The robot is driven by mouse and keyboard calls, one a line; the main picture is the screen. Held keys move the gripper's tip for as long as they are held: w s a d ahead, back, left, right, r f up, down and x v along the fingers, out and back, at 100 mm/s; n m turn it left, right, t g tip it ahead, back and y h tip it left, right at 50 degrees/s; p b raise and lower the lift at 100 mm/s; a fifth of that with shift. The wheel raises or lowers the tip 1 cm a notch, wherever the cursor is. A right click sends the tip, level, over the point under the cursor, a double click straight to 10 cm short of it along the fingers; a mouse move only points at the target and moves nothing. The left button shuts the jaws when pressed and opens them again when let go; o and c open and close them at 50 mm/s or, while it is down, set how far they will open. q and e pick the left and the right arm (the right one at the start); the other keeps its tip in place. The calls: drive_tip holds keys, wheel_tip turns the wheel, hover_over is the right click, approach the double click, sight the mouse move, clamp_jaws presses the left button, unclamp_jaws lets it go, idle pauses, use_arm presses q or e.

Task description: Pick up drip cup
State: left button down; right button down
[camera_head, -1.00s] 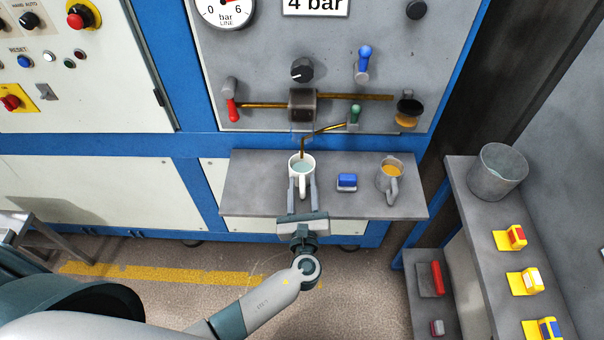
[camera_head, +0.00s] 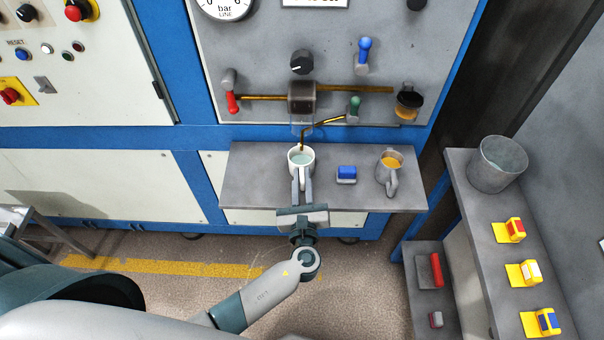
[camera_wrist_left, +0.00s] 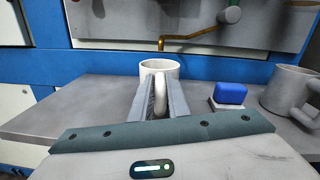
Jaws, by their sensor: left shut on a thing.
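The drip cup is a white mug (camera_head: 301,158) with pale bluish liquid in it. It stands upright on the grey shelf (camera_head: 250,185), under the end of a thin brass spout (camera_head: 303,140). My left gripper (camera_head: 302,184) is shut on the mug's handle, which faces me. In the left wrist view the white mug (camera_wrist_left: 159,68) shows just beyond the fingertips, and its handle (camera_wrist_left: 160,92) sits between the two fingers of the gripper (camera_wrist_left: 160,108). My right gripper is not in view.
A blue block (camera_head: 346,173) and a grey metal mug with amber liquid (camera_head: 389,176) stand to the right on the shelf. Valve levers and brass pipes are on the panel above. A metal bucket (camera_head: 498,165) stands on a side bench at the right.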

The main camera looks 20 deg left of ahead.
use_arm(q)
drive_tip(key=shift+r, duration=0.2)
drive_tip(key=shift+r+p, duration=1.7)
drive_tip(key=shift+p, duration=0.05)
drive_tip(key=shift+d+r, duration=0.15)
drive_tip(key=shift+r, duration=0.15)
drive_tip(key=s+d+r+p, duration=0.2)
drive_tip(key=d+r+p, duration=0.2)
drive_tip(key=d, duration=0.7)
drive_tip(key=shift+s+r, duration=0.2)
drive_tip(key=shift+r, duration=1)
